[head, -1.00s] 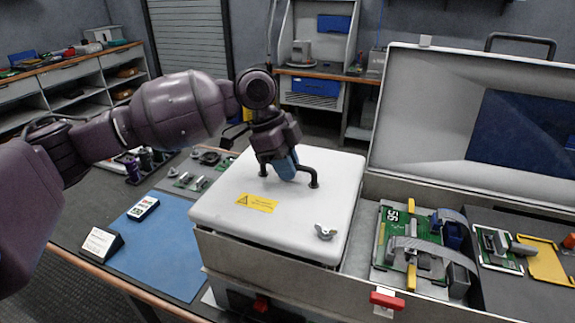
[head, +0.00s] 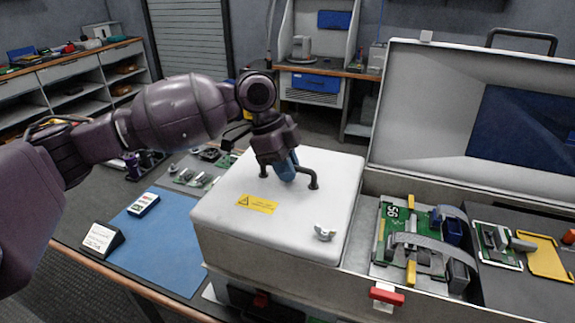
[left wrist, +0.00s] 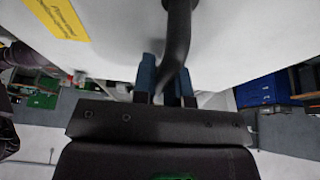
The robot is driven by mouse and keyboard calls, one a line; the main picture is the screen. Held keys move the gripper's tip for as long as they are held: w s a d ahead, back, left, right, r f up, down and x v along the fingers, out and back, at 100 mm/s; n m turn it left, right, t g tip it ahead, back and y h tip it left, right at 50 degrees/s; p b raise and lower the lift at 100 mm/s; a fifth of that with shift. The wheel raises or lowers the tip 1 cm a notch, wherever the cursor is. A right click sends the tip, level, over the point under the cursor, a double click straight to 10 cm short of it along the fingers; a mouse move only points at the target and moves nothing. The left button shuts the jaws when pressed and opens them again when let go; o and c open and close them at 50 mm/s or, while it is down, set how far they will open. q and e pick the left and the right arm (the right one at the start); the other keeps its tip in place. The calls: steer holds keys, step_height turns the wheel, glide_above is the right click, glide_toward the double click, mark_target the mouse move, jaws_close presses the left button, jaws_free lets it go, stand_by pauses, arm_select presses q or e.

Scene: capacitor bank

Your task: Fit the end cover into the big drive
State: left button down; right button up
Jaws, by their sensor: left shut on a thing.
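The end cover (head: 270,222) is a white, rounded box-like lid with a yellow warning label, a black bar handle (head: 313,183) and a silver wing nut (head: 324,234). It sits over the left end of the big grey case, the big drive (head: 345,262). My left gripper (head: 284,168) is above the cover, its blue fingers shut on the handle. The left wrist view shows the blue fingertips (left wrist: 165,78) either side of the dark handle bar, with the white cover behind. Whether the cover is fully seated cannot be told. My right gripper is not in view.
The case's lid (head: 425,120) stands open at the back right. A green circuit board (head: 395,235) with a grey ribbon cable lies inside, beside the cover. A red latch (head: 387,295) is on the front. A blue mat (head: 160,240) with a meter lies left.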

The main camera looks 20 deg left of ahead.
arm_select(q)
steer(key=c, duration=1.1)
jaws_free()
steer(key=p+v, duration=0.1)
steer(key=v, duration=0.8)
steer(key=shift+r, duration=0.25)
steer(key=shift+v, duration=0.75)
